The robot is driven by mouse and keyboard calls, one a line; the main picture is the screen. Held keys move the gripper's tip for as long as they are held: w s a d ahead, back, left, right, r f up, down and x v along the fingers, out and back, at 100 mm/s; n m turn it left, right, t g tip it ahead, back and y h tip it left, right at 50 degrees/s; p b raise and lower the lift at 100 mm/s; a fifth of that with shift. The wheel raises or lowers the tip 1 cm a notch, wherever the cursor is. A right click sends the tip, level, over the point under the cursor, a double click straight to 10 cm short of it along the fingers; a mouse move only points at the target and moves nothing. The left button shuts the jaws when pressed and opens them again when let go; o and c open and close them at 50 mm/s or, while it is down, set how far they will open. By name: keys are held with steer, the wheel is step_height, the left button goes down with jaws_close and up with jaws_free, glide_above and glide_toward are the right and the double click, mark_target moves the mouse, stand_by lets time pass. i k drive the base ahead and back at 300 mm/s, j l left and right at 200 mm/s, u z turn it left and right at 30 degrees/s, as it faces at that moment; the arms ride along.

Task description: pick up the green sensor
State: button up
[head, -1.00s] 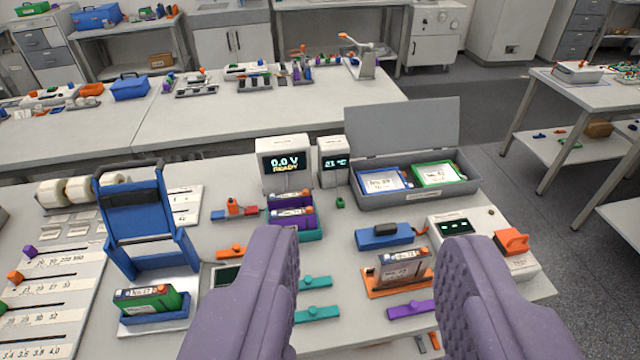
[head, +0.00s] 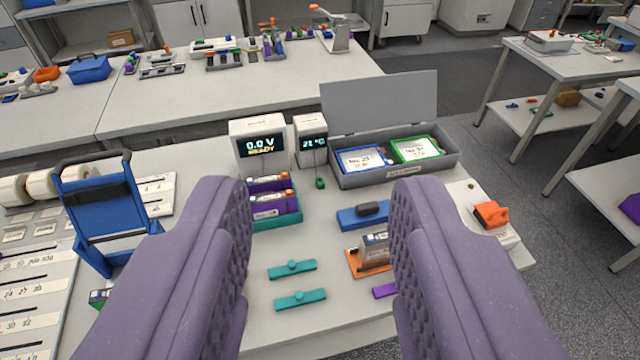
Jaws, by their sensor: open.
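The green sensor (head: 320,183) is a small green piece on the table, at the end of a thin cable below the white temperature display (head: 311,143) that reads 21 °C. My gripper (head: 322,215) is open and empty, with its two purple padded fingers reaching up from the bottom of the view. The sensor shows between the two fingers, farther off than their tips, and nothing touches it. My fingers hide parts of the table on both sides.
A white 0.0 V READY meter (head: 258,146) stands left of the sensor, and a teal tray (head: 285,221) with battery cells is in front of it. A grey open box (head: 392,176) stands to the right. A blue block (head: 361,216) and teal clips (head: 292,269) lie nearer.

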mark_target(319, 181)
steer(key=i+l+z, duration=0.2)
steer(key=i+z, duration=0.2)
steer(key=i, duration=0.35)
steer(key=i+z, duration=0.45)
steer(key=i, duration=0.3)
